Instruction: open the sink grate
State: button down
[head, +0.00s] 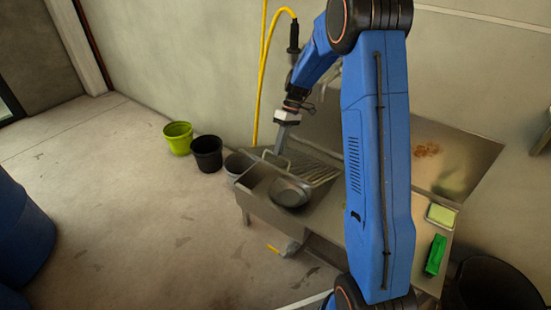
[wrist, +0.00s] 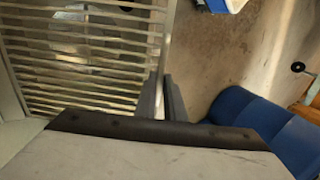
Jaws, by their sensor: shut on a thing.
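The metal sink grate (head: 318,172) shows as a row of slats at the back of the steel sink (head: 258,196) in the head view. It fills the upper left of the wrist view (wrist: 95,92), with its side rim beside my fingers. My gripper (head: 280,143) points down at the grate's left side, and its fingers also show in the wrist view (wrist: 161,100). It is shut on the grate's rim; the exact contact is partly hidden. A round metal pan (head: 290,193) is at the sink's front, and a round metal shape shows through the slats. I cannot tell the grate's tilt.
Lime (head: 178,139), black (head: 207,154) and grey buckets (head: 236,165) stand left of the sink. A yellow hose (head: 263,70) hangs behind my gripper. A sponge (head: 440,214) and a green item (head: 436,255) lie at the counter's right. The floor at left is mostly clear.

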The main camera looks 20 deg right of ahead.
jog(key=shift+w+d+r, duration=0.15)
jog(key=shift+w+d, duration=0.3)
jog(key=shift+d, duration=0.25)
jog(key=c, duration=1.8)
grip_release()
jog(key=shift+d, duration=0.15)
jog(key=shift+c, duration=0.2)
jog(key=shift+a, duration=0.2)
jog(key=shift+r, duration=0.15)
notch_tip(320, 180, up, 10)
jog(key=shift+f, duration=0.2)
